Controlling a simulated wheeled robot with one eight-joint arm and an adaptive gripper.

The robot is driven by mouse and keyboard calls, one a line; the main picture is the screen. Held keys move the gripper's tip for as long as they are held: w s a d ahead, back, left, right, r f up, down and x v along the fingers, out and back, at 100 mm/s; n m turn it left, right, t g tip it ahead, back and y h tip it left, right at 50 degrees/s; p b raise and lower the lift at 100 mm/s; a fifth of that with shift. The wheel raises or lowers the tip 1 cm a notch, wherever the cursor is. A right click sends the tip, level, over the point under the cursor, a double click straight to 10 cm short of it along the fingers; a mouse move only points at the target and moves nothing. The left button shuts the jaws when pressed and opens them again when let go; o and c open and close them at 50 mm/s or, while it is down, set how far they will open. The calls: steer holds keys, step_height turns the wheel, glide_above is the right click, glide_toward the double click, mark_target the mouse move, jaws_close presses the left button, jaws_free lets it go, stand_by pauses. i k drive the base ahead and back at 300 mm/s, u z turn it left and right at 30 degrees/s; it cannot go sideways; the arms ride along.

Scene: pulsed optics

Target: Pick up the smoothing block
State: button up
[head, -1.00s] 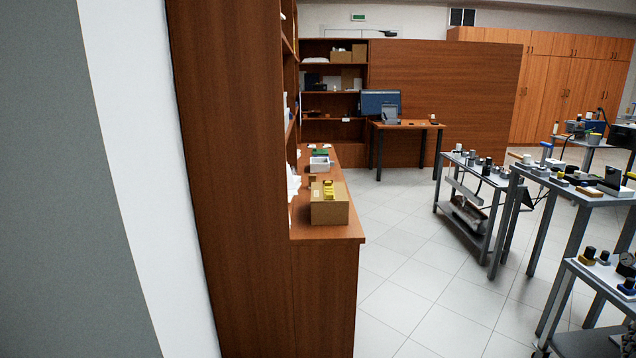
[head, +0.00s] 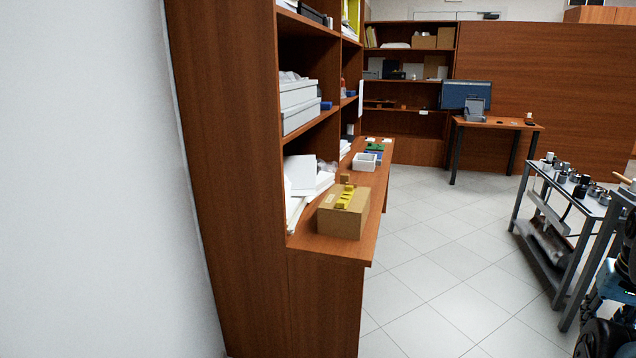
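I cannot make out a smoothing block for certain in the head view. A cardboard box (head: 340,222) with yellow items (head: 345,197) on top stands on the near end of the wooden counter (head: 318,246). Further back on the counter are a white tray (head: 364,163) and small green and blue items, too small to name. My gripper is not in view.
A tall wooden shelf unit (head: 228,180) stands close at the left, beside a pale wall (head: 85,180). A metal cart (head: 543,215) with small parts stands at the right. A desk (head: 498,124) with a monitor (head: 466,95) is at the back. The tiled floor (head: 440,270) between is clear.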

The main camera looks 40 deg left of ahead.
mark_target(344, 178)
steer(key=u, duration=0.5)
steer(key=i, duration=0.85)
steer(key=u, duration=1)
steer(key=i, duration=0.5)
steer(key=u, duration=0.3)
